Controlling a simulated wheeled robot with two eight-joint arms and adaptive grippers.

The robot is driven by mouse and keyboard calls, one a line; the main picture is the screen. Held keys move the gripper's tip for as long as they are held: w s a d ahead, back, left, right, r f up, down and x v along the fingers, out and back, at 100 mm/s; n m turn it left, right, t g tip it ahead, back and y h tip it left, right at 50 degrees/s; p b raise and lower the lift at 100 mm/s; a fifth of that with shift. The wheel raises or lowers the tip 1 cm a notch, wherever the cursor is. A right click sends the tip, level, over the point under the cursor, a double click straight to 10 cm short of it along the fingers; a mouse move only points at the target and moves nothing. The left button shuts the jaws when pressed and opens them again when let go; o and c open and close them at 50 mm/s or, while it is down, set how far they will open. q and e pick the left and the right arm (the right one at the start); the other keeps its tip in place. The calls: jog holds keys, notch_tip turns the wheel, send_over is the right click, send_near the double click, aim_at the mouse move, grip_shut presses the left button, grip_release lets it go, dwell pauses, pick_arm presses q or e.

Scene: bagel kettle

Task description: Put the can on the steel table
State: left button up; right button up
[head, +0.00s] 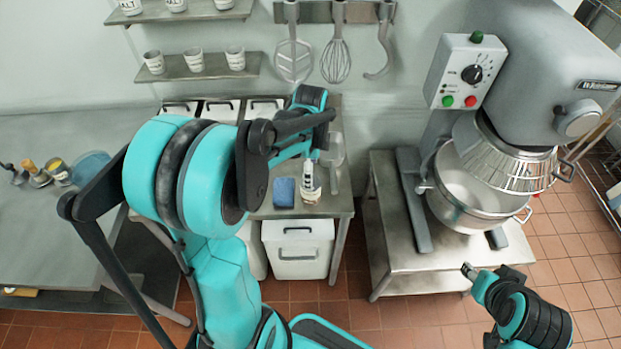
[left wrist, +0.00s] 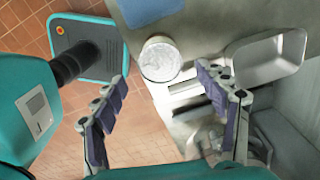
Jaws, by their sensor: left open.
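A light, round-topped can (left wrist: 160,60) stands near the edge of a steel table (left wrist: 207,20) in the left wrist view. In the head view, what looks like the same white labelled can (head: 311,190) is on the steel table (head: 335,205), partly hidden by my gripper above it. My left gripper (left wrist: 160,88) is open, its two fingers spread to either side of the can's line; they appear apart from it. My right gripper (head: 484,272) is at the lower right of the head view, away from the can; its jaws are too small to judge.
A blue sponge (head: 284,192) lies left of the can. A pale tray-like container (left wrist: 268,58) is right of my fingers in the wrist view. A large mixer (head: 545,65) stands on a low steel stand (head: 455,263). White bins (head: 298,250) are below the table.

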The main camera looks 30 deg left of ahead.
pick_arm(q)
notch_tip(320, 180, up, 2)
jog(key=shift+r, duration=0.1)
jog(key=shift+s+d+r, duration=0.1)
jog(key=shift+r, duration=0.25)
jog(key=s+d+r+n+t, duration=0.6)
jog(key=s+d+n, duration=0.4)
jog(key=n, duration=0.3)
jog(key=shift+s+d+t, duration=0.2)
jog(key=shift+s+t, duration=0.2)
jog(key=shift+t, duration=0.2)
jog(key=shift+f, duration=0.1)
